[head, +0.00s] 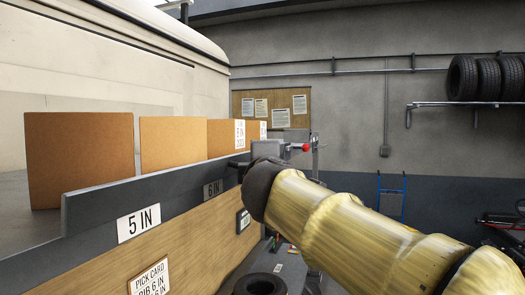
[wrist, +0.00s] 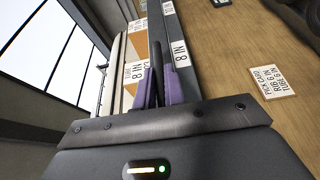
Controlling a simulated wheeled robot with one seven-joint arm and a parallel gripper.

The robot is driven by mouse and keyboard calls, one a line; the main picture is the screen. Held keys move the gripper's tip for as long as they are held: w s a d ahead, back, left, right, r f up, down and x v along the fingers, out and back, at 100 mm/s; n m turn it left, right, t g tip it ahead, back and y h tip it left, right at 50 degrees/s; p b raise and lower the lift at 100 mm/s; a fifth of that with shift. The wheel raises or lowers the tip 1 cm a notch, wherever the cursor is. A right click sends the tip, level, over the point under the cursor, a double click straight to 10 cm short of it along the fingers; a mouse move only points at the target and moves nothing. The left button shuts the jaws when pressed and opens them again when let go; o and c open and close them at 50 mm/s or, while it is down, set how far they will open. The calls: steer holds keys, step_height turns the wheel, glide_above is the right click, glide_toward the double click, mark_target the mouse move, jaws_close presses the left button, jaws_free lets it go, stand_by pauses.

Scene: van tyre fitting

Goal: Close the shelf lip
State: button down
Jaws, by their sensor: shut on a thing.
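The shelf lip (head: 95,208) is a long dark grey board along the front of the shelf, with white 5 IN and grey 6 IN labels. It looks raised on edge in front of the brown boxes. In the head view my wrist is at the lip's far end, partly hiding that end and the fingertips.
Brown boxes (head: 80,160) stand behind the lip. A wooden panel (head: 190,240) with a pick card (head: 150,279) is below it. A blue hand truck (head: 391,195) stands against that wall.

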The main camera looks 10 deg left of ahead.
steer(key=r+n+p, duration=0.1)
steer(key=p, duration=0.1)
steer(key=shift+a+r+g+p, duration=0.15)
steer(key=shift+r+g+p, duration=0.05)
steer(key=shift+g+p, duration=0.1)
steer(key=shift+n+p, duration=0.35)
steer(key=shift+n, duration=0.15)
steer(key=c, duration=1.5)
jaws_free()
steer(key=shift+a, duration=0.1)
steer(key=shift+f, duration=0.1)
steer(key=shift+s, duration=0.1)
steer(key=b+v, duration=0.1)
steer(key=v, duration=0.4)
steer(key=b+v, duration=0.1)
steer(key=v, duration=1.1)
steer(key=shift+r+b, duration=0.35)
steer(key=shift+b, duration=0.05)
